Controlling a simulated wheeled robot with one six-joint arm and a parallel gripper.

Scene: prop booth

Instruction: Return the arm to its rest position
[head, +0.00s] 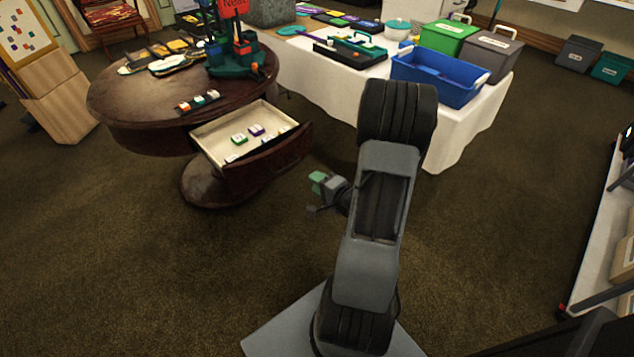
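My arm rises from its base at the bottom centre and bends over, with its upper part folded back down. My gripper (318,194) hangs to the left of the arm, over the carpet and apart from the table and drawer. A small green piece (317,179) shows at the gripper's upper finger; I cannot tell whether it is held or part of the finger. The gripper is small and seen from the side, so I cannot tell whether it is open or shut.
A round wooden table (120,98) has an open drawer (278,151) holding several small blocks. A white-clothed table (452,135) carries a blue bin (437,82), a green box (447,38) and a grey box (487,58). A shelf (604,230) stands right. Carpet (130,270) at left is clear.

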